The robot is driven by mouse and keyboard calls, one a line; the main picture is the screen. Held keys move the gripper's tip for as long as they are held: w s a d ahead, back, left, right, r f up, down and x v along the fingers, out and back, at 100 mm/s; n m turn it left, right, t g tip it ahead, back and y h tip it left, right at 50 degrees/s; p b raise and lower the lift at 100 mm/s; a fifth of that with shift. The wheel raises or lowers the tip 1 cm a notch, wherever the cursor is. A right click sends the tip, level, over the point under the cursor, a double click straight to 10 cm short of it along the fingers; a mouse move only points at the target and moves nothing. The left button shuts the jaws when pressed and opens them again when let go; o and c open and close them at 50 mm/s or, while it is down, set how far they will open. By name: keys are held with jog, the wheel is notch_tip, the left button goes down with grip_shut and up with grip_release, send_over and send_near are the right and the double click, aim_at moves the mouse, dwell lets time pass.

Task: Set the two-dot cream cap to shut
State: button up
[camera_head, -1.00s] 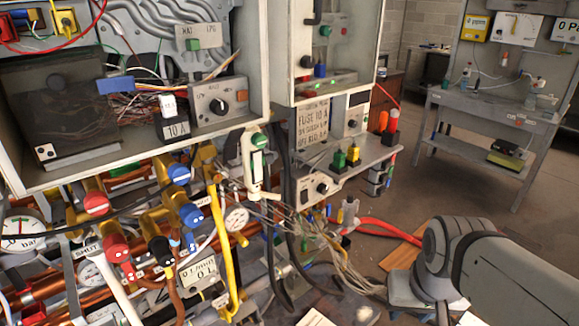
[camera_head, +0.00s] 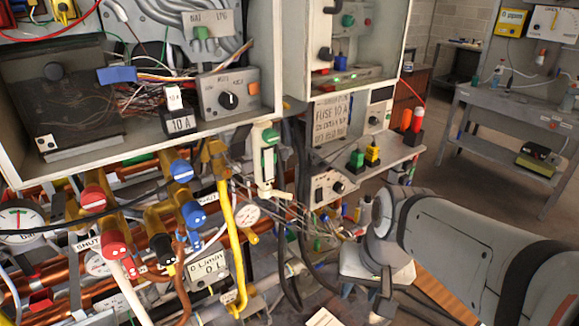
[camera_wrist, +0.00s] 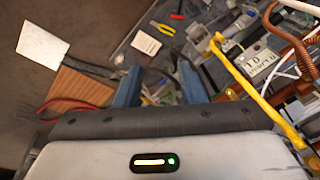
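I cannot pick out a two-dot cream cap with certainty in either view. In the head view, dotted valve caps sit below the left open cabinet: a red cap (camera_head: 115,243), a black cap (camera_head: 161,248) and a blue cap (camera_head: 192,214). A SHUT label (camera_head: 88,243) is left of the lower red cap. My gripper (camera_wrist: 160,90) shows in the wrist view with its two blue fingers apart and nothing between them. It points down over clutter, left of a yellow pipe (camera_wrist: 250,90). In the head view, my arm is at the lower right, apart from the caps.
The yellow pipe (camera_head: 229,245) stands upright right of the valves. A white vertical fitting with green parts (camera_head: 267,155) and hanging black cables (camera_head: 295,190) are between the valves and my arm. A grey bench (camera_head: 500,105) is at the back right, with open floor before it.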

jog(key=w+a+f+m+g+y+b, duration=0.2)
jog(key=a+f+m+y, duration=0.1)
jog(key=a+m+y, duration=0.1)
jog(key=m+t+y+b, duration=0.4)
jog(key=m+t+y, duration=0.3)
jog(key=m+y, duration=0.7)
send_near(287, 195)
jog(key=w+a+r+m+h, duration=0.1)
jog(key=a+m+h, duration=0.1)
jog(key=x, duration=0.7)
jog(key=shift+w+a, duration=0.2)
jog(key=shift+a, duration=0.15)
jog(key=shift+c, duration=0.2)
jog(key=shift+r, duration=0.1)
grip_shut()
